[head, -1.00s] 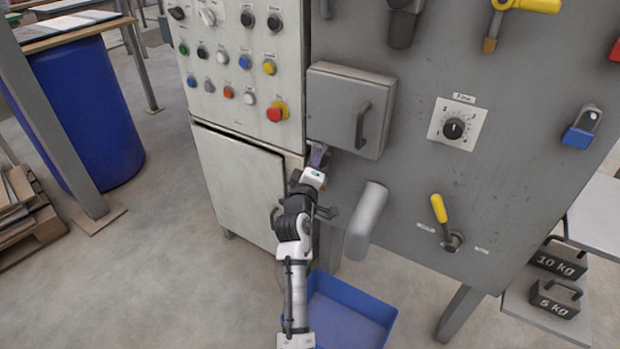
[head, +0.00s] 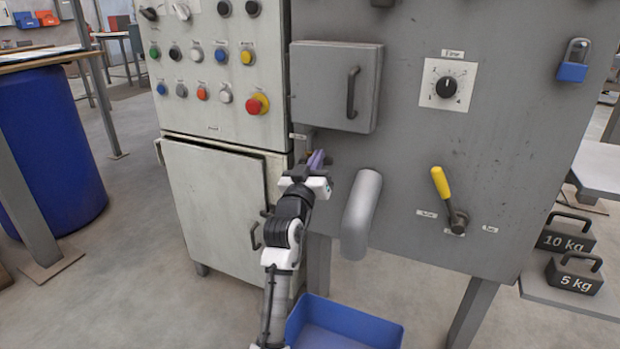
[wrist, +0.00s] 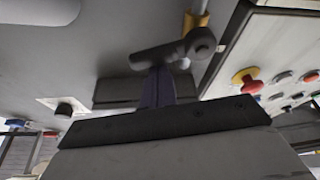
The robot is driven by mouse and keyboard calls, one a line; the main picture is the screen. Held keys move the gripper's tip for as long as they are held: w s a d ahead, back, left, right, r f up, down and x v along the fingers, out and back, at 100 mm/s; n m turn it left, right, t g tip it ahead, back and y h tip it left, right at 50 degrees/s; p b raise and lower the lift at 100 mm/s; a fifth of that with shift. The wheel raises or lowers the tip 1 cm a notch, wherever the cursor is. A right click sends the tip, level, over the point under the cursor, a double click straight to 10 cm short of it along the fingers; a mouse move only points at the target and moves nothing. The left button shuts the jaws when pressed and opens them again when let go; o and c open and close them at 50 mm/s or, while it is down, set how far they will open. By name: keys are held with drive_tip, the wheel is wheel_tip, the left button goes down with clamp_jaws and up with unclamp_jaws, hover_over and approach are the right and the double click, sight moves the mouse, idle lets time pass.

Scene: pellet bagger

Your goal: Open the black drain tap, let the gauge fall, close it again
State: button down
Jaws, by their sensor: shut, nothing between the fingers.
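The black drain tap (wrist: 172,53) shows in the wrist view as a dark lever with a round hub at its right end, by a brass-coloured fitting. In the head view it is mostly hidden behind my gripper (head: 318,159), which is at the panel just below the grey box. My gripper's purple-grey fingers (wrist: 158,88) are shut and empty. In the wrist view their tips appear right at the lever's side; I cannot tell whether they touch it. No gauge is visible in these views.
A grey spout (head: 361,213) sticks out of the panel right of my gripper, above a blue bin (head: 345,325). The grey box (head: 335,86) with a handle is above. A yellow-handled lever (head: 441,185) is farther right. A cabinet door (head: 215,195) stands on the left.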

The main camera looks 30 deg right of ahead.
drive_tip(key=shift+s+d+f+m+g+b, duration=0.15)
drive_tip(key=shift+f+m+b, duration=0.15)
drive_tip(key=shift+m+b, duration=0.25)
drive_tip(key=shift+s+d+f+m+g+b, duration=0.15)
drive_tip(key=shift+f+m+b, duration=0.1)
drive_tip(key=shift+m+b, duration=0.3)
drive_tip(key=shift+w+a, duration=0.1)
